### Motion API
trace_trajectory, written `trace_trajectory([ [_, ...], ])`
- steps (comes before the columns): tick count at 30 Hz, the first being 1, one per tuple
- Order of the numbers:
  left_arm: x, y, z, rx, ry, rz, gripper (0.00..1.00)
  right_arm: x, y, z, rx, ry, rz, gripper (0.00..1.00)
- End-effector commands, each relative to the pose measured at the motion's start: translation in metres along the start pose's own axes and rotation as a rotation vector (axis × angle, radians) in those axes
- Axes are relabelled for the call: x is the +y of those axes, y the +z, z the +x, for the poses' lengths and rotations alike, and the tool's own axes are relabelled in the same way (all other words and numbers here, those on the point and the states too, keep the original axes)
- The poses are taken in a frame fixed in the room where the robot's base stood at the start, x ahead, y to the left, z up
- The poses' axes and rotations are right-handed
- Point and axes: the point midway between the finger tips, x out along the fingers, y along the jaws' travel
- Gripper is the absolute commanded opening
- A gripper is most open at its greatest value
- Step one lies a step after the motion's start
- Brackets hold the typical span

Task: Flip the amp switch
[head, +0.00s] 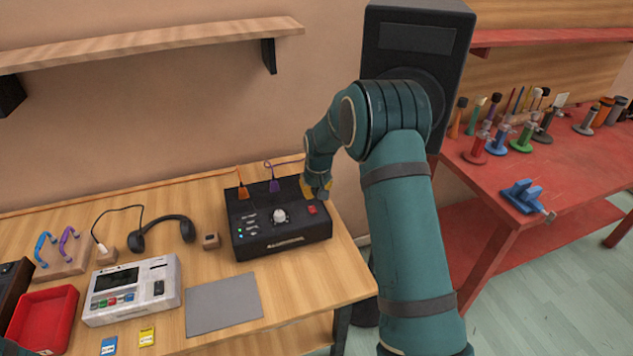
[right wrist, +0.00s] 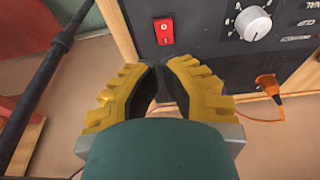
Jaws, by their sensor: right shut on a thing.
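The amp (head: 280,242) is a black box with a white knob (head: 280,215) at the right part of the wooden workbench. Its red switch (head: 312,210) sits near the panel's right edge. In the right wrist view the switch (right wrist: 164,31) shows whole, just beyond my fingertips, with a small gap. My right gripper (head: 316,191) is over the amp's back right corner. In the right wrist view its yellow fingers (right wrist: 158,75) are closed together at the tips. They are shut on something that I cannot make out. My left gripper is out of view.
Orange and purple plugs (head: 273,185) stand at the amp's back. A tall black speaker (head: 405,55) stands behind my right arm. A grey mat (head: 223,304), headphones (head: 163,232) and a white device (head: 132,290) lie left of it. A red table (head: 540,165) with clamps is at right.

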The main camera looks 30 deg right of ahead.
Motion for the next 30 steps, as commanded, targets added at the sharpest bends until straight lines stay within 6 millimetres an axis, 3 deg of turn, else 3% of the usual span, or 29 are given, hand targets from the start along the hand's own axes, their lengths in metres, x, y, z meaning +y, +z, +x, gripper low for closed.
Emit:
trace_trajectory([
  [3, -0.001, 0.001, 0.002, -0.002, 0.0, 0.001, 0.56, 0.0, 0.005, 0.021, -0.003, 0.001, -0.001, 0.0],
  [9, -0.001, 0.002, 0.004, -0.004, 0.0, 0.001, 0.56, 0.0, 0.013, 0.04, -0.002, 0.0, 0.001, 0.0],
  [30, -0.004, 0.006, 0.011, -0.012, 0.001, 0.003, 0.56, 0.001, 0.019, 0.052, 0.001, 0.001, -0.001, 0.0],
])
